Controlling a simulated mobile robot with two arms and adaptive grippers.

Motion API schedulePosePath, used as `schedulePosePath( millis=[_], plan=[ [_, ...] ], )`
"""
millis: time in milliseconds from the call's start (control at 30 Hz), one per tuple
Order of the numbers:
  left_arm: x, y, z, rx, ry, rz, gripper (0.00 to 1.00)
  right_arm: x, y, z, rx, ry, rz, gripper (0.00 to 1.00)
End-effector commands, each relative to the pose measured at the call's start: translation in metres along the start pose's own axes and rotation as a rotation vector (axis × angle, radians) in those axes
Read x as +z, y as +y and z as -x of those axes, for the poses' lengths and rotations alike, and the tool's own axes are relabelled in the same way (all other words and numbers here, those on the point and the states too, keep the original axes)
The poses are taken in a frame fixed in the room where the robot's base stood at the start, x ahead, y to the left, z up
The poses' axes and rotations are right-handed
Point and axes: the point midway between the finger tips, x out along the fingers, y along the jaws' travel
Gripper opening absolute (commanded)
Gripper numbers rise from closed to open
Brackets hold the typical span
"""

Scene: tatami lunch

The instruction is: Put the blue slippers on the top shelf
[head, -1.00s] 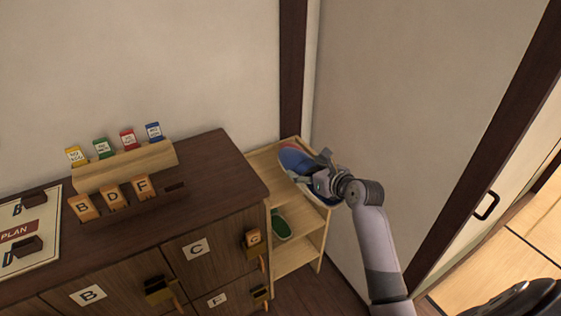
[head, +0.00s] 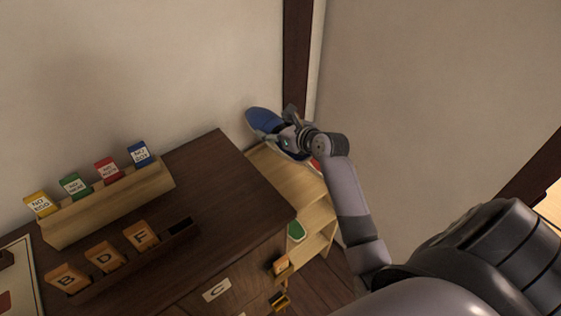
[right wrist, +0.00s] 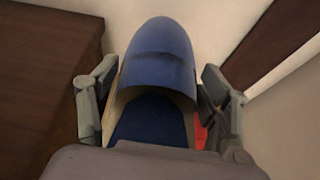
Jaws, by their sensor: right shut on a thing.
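A blue slipper (head: 263,120) is held in my right gripper (head: 287,130), above the light wooden shelf unit (head: 285,183) in the corner. The right wrist view shows the blue slipper (right wrist: 158,65) between the two fingers, its rounded toe pointing away from the wrist. My right gripper (right wrist: 160,78) is shut on it. In the head view, the gripper and wrist partly hide the slipper's rear and the far part of the top shelf. My left gripper is not in view.
A red thing (head: 316,164), partly hidden, shows at the top shelf beneath my wrist. A green slipper (head: 296,231) lies on a lower shelf. A dark wooden cabinet (head: 215,190) stands close on the left. Walls close in behind and to the right.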

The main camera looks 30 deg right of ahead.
Motion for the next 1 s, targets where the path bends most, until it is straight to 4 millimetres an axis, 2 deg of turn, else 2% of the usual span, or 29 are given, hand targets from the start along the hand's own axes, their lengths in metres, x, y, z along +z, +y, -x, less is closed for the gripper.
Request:
schedulePosePath(
  millis=[100,200,300,400,500,600,700,900,1000],
  plan=[
    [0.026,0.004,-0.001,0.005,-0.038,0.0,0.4,-0.03,0.0,-0.011,0.0,0.009,0.001,0.39],
    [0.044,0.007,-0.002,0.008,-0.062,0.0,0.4,-0.056,-0.001,-0.022,-0.001,0.008,0.002,0.39],
    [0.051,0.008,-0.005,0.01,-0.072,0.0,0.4,-0.082,-0.001,-0.032,0.0,0.008,0.001,0.39],
    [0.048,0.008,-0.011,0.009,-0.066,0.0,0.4,-0.105,-0.001,-0.042,-0.002,0.007,0.003,0.39],
    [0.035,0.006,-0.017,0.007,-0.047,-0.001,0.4,-0.122,-0.001,-0.049,-0.001,0.005,0.002,0.39],
    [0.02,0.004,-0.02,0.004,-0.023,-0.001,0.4,-0.131,-0.001,-0.054,-0.001,0.002,0.002,0.39],
    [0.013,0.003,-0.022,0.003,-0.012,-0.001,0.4,-0.137,0.0,-0.056,-0.001,0.002,0.001,0.39],
    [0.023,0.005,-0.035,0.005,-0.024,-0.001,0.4,-0.166,-0.001,-0.068,-0.001,0.003,0.003,0.39],
    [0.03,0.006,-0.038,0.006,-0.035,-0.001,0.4,-0.173,-0.001,-0.071,-0.002,0.001,0.002,0.39]
  ],
)
